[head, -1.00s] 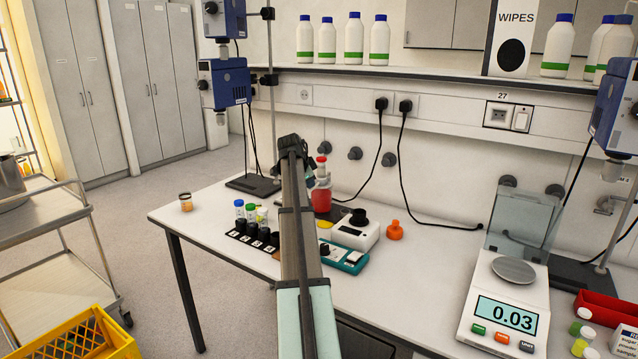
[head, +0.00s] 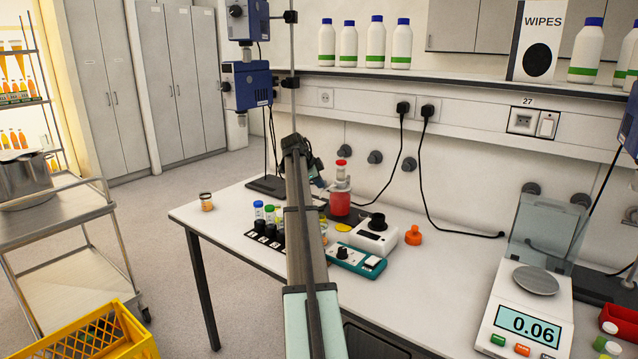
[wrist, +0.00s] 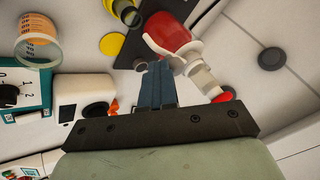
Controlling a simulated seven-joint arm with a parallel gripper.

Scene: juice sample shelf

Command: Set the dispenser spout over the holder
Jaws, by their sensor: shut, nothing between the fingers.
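The dispenser is a red bottle (head: 340,203) with a clear pump top and red cap, upright at the back of the bench. In the wrist view the bottle (wrist: 168,30) and its red cap (wrist: 222,97) lie just beyond and right of the fingertips. My gripper (wrist: 155,68) is shut and empty beside the dispenser's neck; I cannot tell whether it touches. In the head view my gripper (head: 316,178) is just left of the dispenser, partly hidden by my arm. I cannot make out the spout clearly, nor tell which item is the holder.
A clear cup with orange contents (wrist: 37,42) stands near a yellow disc (wrist: 110,44). A teal device (head: 355,260), a white device (head: 374,238) and an orange stopper (head: 413,235) stand close by. A black vial rack (head: 264,240) is left of my arm.

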